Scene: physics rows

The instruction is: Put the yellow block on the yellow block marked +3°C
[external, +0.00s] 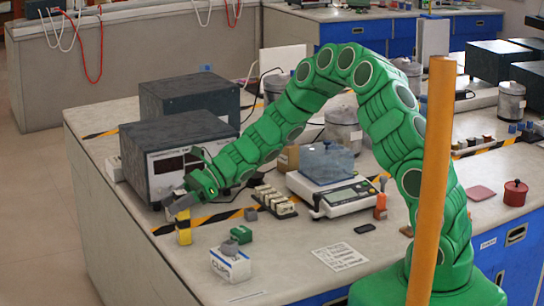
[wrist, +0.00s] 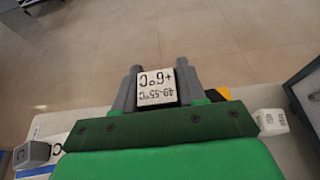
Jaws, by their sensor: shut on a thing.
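My gripper (external: 180,204) is low over the near-left part of the bench. Yellow block surface (external: 184,236) shows directly under its grey fingertips. I cannot tell whether this is one block or two stacked, or whether a gap lies between. In the wrist view my gripper (wrist: 157,90) is shut on a block (wrist: 156,86) whose visible face is a white label reading upside down "+6°C" and "49-55°C". Its sides are hidden by the fingers. No +3°C marking is readable in either view.
A grey instrument (external: 178,150) is close behind my gripper. A rack of small blocks (external: 274,202) and a scale (external: 335,195) are farther right. The bench front-left is clear.

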